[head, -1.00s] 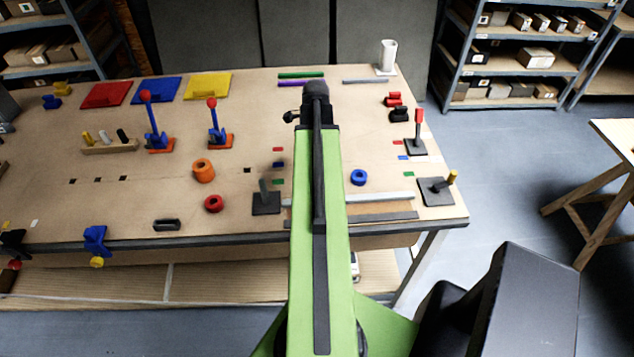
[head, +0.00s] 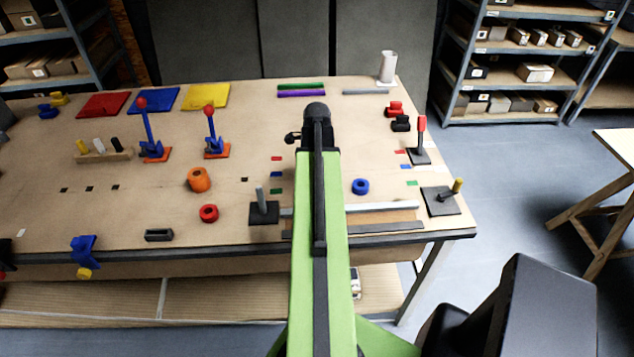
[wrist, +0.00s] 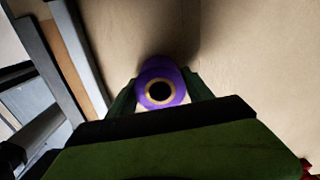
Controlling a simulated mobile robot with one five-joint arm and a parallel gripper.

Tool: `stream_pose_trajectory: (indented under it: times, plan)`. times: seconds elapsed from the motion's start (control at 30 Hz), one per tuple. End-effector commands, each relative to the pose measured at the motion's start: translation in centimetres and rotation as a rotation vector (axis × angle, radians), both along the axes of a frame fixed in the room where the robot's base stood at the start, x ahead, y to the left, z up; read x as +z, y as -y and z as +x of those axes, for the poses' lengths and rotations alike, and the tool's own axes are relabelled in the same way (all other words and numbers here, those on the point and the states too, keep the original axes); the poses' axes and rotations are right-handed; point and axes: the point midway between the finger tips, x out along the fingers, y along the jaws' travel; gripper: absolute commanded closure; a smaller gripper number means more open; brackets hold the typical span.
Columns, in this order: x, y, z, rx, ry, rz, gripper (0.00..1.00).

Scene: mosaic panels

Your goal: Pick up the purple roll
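The purple roll (wrist: 176,95) shows in the wrist view, seen end-on with a tan ring around a dark hole. A further purple part shows just behind its near end. My gripper (wrist: 160,78) has one dark green finger on each side of the roll, very close to it or touching. I cannot tell whether the fingers press on it. In the head view my arm reaches over the table, and the roll and fingertips are hidden by it.
The table (head: 390,135) holds an orange roll (head: 199,180), a red roll (head: 209,213) and a blue roll (head: 360,187). Lever stands, including a red-topped one (head: 420,140), and a post on a dark plate (head: 440,201) stand nearby. A pale rail (wrist: 80,50) runs left of the roll.

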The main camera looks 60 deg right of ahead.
Motion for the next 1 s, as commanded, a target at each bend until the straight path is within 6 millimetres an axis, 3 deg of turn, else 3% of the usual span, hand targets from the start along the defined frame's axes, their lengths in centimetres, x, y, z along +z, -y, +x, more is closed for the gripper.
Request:
stream_pose_trajectory:
  times: [0.03, 0.37, 0.67, 1.0]
  plan:
    - [0.0, 0.0, 0.0, 0.0, 0.0, 0.0, 0.48]
    - [0.0, 0.0, 0.0, 0.0, 0.0, 0.0, 0.91]
    - [0.4, 0.0, 0.0, 0.0, 0.0, 0.0, 0.91]
    - [5.2, 0.0, 0.0, 0.0, 0.0, 0.0, 0.91]
